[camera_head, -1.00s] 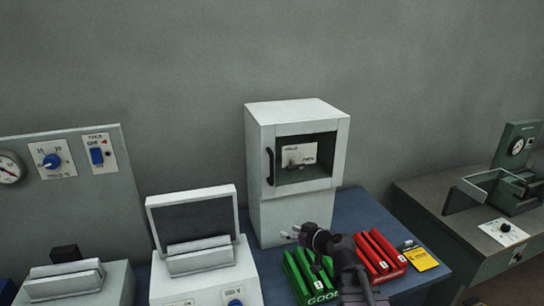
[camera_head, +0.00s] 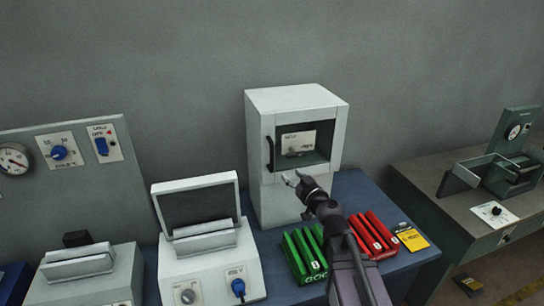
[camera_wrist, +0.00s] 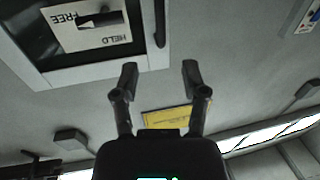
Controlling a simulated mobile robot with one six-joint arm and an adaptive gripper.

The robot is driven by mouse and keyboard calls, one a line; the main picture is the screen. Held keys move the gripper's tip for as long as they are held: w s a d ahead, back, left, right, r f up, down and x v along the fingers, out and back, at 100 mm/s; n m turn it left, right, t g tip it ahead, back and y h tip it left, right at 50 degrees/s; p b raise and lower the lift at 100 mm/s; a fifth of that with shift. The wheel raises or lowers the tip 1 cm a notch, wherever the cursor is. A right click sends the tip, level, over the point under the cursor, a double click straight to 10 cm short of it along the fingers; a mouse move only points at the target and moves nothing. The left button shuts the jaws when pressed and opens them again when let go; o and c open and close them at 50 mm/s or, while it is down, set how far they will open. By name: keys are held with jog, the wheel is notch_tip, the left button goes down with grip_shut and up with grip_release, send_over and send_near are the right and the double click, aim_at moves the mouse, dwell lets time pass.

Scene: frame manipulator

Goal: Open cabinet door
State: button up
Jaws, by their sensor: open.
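The white cabinet (camera_head: 262,205) stands upright on the blue bench. Its door has a window, and the door looks shut. A dark vertical handle (camera_head: 270,154) is on the door's left side in the head view. The handle also shows in the wrist view (camera_wrist: 160,22), above and between my fingers. Behind the window is a plate marked FREE and HELD with a pointer (camera_wrist: 98,20). My gripper (camera_head: 291,180) is open and empty, in front of the cabinet, lower than the handle and to its right. It appears apart from the handle.
A green rack (camera_head: 290,262) and a red rack (camera_head: 361,247) stand on the bench near my arm, with a yellow card (camera_head: 412,240) beside them. A white machine with a raised lid (camera_head: 200,206) stands left of the cabinet. A green machine (camera_head: 497,172) is at right.

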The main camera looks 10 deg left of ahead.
aim_at(273, 157)
jog(key=shift+w, duration=0.1)
jog(key=x, duration=1.3)
jog(key=shift+w+a, duration=0.25)
grip_shut()
